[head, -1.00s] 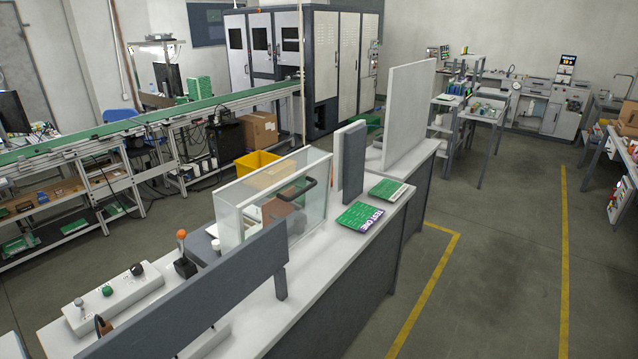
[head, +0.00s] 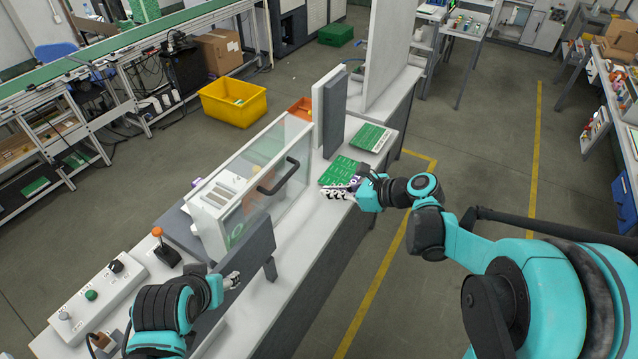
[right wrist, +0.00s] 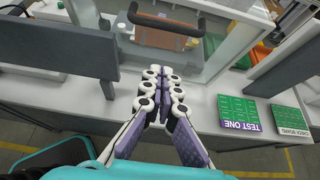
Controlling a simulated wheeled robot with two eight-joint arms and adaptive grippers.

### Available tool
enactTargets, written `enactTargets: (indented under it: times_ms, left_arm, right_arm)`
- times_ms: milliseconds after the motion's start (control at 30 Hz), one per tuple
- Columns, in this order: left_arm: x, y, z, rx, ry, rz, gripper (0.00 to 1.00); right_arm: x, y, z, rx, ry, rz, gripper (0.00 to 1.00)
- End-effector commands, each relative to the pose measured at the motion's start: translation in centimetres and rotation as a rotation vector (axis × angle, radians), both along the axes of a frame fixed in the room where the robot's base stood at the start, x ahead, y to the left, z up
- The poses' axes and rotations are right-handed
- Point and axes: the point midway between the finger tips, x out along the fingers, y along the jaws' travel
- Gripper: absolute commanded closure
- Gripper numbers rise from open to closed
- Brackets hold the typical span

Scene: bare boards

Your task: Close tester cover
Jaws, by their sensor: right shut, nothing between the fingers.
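The tester (head: 210,216) is a white-framed box with clear glass sides on the white bench. Its clear cover (head: 296,150) carries a dark bar handle (head: 278,177), which also shows at the top of the right wrist view (right wrist: 165,22). I cannot tell how far the cover stands open. My right gripper (head: 338,192) is shut and empty over the bench edge, right of the handle and apart from it. In the right wrist view its fingers (right wrist: 163,88) point toward the tester front. My left gripper (head: 232,281) is by the grey panel, its fingers too small to read.
A grey upright panel (head: 246,262) stands along the bench front, left of the tester. Green boards, one marked TEST ONE (right wrist: 238,112) and another CHECK BOARD (right wrist: 289,120), lie to the right. A control box (head: 92,296) and orange-knobbed lever (head: 166,250) are at left.

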Motion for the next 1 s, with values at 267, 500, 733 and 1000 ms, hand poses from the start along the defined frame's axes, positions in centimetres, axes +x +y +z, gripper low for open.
enactTargets:
  times_ms: [267, 500, 733, 1000]
  left_arm:
    - [0.0, 0.0, -0.6, 0.000, 0.000, 0.000, 0.50]
    - [0.0, 0.0, -0.4, 0.000, 0.000, 0.000, 0.50]
    - [0.0, 0.0, -0.3, 0.000, 0.000, 0.000, 0.50]
    - [0.0, 0.0, -0.3, 0.000, 0.000, 0.000, 0.50]
  right_arm:
    - [3.1, 4.4, -3.0, -0.004, -0.002, 0.006, 1.00]
    - [5.4, 7.4, -3.2, -0.004, -0.002, 0.005, 1.00]
    - [6.4, 8.7, -2.8, -0.004, -0.002, 0.002, 1.00]
    - [6.4, 8.7, -2.7, -0.004, -0.003, 0.002, 1.00]
